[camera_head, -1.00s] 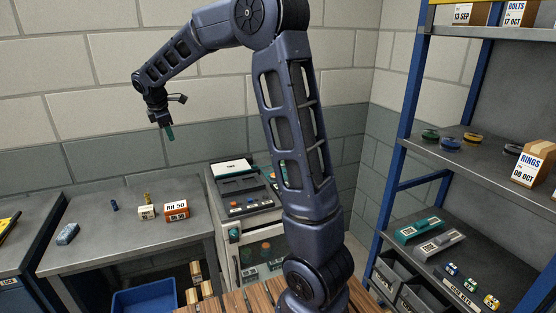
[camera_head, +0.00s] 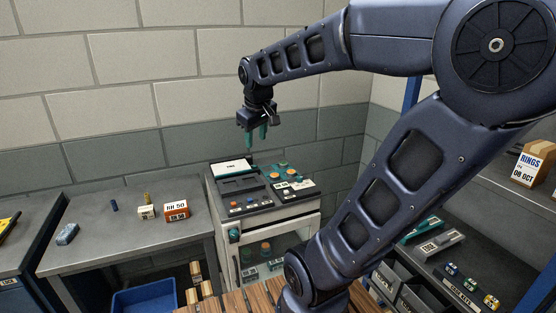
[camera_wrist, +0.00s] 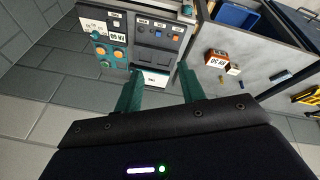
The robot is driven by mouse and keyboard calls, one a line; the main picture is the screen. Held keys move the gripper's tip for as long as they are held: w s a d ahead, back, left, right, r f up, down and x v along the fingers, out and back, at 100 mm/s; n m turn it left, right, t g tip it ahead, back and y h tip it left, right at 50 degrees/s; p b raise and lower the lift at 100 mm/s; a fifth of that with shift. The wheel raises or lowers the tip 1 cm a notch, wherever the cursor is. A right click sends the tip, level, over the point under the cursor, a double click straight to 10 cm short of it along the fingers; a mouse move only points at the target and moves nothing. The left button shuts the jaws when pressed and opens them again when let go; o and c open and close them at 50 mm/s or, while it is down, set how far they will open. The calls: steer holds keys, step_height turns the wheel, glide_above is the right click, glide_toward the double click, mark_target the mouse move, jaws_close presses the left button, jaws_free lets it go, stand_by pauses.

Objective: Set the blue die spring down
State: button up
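A small dark blue cylinder (camera_head: 114,205), which looks like the blue die spring, stands upright on the grey metal table (camera_head: 88,237) at the left. In the wrist view a small blue piece (camera_wrist: 277,77) lies far off at the right. My gripper (camera_head: 255,141) hangs with its two green fingers pointing down, high above the back of the control cabinet. In the wrist view the fingers (camera_wrist: 160,71) are apart, and I see nothing held between them. The gripper is well to the right of the blue cylinder and higher than it.
A brass-coloured piece (camera_head: 147,197), a small white box (camera_head: 147,212), an orange-and-white box (camera_head: 177,210) and a grey-blue lump (camera_head: 68,234) sit on the table. The control cabinet (camera_head: 262,229) stands right of it. A blue bin (camera_head: 145,299) is below. Loaded shelves (camera_head: 495,263) stand right.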

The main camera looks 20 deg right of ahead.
steer(key=s+d+f+m, duration=0.3)
steer(key=s+f+m, duration=0.1)
steer(key=s, duration=0.5)
steer(key=shift+s+m+y, duration=0.2)
steer(key=shift+m+y, duration=0.1)
steer(key=shift+m, duration=0.1)
steer(key=shift+d, duration=0.1)
stand_by(0.5)
